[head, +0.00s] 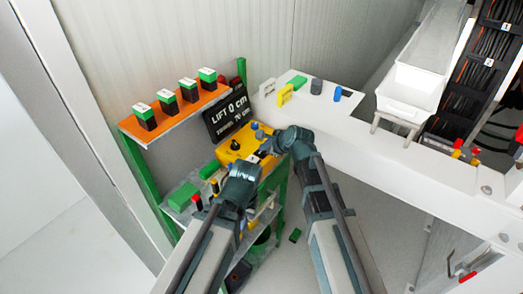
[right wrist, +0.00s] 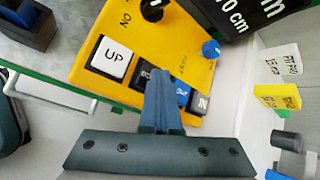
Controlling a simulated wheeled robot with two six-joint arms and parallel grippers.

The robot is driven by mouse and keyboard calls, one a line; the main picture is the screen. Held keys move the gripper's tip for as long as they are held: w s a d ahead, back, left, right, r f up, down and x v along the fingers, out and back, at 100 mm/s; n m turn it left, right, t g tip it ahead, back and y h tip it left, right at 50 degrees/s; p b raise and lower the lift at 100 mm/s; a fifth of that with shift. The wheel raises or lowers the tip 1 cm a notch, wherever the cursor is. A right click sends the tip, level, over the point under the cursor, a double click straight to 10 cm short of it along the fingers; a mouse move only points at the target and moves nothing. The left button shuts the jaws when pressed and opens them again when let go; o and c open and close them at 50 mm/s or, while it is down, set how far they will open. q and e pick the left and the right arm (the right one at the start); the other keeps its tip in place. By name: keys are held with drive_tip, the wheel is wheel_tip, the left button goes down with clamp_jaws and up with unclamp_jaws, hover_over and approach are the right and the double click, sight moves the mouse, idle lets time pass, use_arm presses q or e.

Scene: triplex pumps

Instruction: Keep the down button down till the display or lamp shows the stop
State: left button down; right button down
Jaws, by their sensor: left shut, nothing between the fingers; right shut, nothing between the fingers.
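A yellow control box (head: 228,155) stands on the green-framed shelf; it fills the middle of the right wrist view (right wrist: 95,35). It has a white UP button (right wrist: 111,58) and a black button (right wrist: 143,77) beside it, whose label my fingers mostly hide. My right gripper (right wrist: 158,75) is shut and empty, its tips over that black button; contact cannot be told. In the head view it (head: 264,148) reaches the box from the right. My left gripper (head: 252,160) is shut and empty, just below it. The black display (head: 226,118) reads LIFT 0 cm, with 70 cm below.
A black knob (right wrist: 152,10) and a blue knob (right wrist: 211,49) sit on the box. Several green-topped black blocks stand on the orange shelf (head: 180,115).

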sight(264, 153)
drive_tip(key=shift+r, duration=0.15)
drive_tip(key=shift+r+p, duration=0.75)
drive_tip(key=shift+p, duration=0.15)
wheel_tip(264, 153, up, 5)
drive_tip(key=p, duration=0.5)
drive_tip(key=shift+r, duration=0.1)
